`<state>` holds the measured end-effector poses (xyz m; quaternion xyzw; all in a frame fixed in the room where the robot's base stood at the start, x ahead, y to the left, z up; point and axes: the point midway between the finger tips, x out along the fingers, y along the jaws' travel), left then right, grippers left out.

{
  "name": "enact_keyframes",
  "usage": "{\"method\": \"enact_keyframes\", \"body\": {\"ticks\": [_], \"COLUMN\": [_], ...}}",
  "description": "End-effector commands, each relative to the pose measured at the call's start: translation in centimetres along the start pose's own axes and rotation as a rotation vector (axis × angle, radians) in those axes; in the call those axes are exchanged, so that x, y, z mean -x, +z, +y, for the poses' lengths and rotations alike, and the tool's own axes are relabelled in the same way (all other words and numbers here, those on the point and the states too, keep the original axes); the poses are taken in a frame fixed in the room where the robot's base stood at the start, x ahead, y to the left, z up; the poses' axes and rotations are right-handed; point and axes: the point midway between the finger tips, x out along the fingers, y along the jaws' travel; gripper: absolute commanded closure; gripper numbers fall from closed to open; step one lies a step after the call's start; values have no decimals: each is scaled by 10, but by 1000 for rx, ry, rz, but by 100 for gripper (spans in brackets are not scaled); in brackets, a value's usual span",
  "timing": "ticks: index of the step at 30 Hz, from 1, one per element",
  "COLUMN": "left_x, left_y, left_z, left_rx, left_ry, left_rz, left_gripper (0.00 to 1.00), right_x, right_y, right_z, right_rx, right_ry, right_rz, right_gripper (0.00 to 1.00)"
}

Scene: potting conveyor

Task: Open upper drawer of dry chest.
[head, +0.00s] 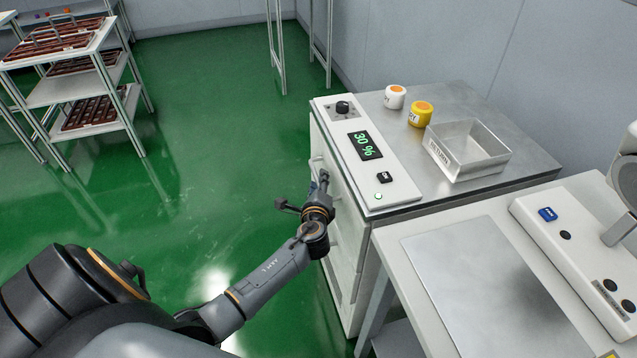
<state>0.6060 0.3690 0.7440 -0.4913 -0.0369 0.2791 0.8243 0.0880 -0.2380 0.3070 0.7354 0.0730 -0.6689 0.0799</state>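The dry chest (338,225) is a white cabinet with a steel top and a sloping panel reading "30 %". Its drawer fronts face left and show only at a steep angle. The upper drawer front (320,150) looks closed against the cabinet, though my view of it is narrow. My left gripper (321,184) is at this front, close to its upper part, where a pale handle seems to be. The fingertips are small and partly hidden by the wrist, so I cannot tell whether they are open, shut or touching the handle. My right gripper is not in view.
On the chest top stand a white jar (395,97), a yellow jar (420,114) and a clear bin (468,150). A bench with a steel plate (490,285) and a white device (580,250) adjoins in front. The green floor (215,170) left of the chest is free.

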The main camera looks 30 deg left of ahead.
Motion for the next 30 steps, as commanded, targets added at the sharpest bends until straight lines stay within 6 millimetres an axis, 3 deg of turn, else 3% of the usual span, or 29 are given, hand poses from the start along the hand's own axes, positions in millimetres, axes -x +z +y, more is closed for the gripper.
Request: {"method": "enact_keyframes", "body": {"ticks": [10, 15, 30], "left_x": [-3, -3, -8], "left_y": [0, 0, 7], "left_z": [0, 0, 4], "left_rx": [1, 1, 0], "left_ry": [0, 0, 1], "left_rz": [0, 0, 0], "left_gripper": [66, 100, 100], "right_x": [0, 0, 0], "right_y": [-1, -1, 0], "right_z": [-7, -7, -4], "right_rx": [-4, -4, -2], "right_ry": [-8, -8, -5], "right_rz": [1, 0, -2], "right_gripper": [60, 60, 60]}}
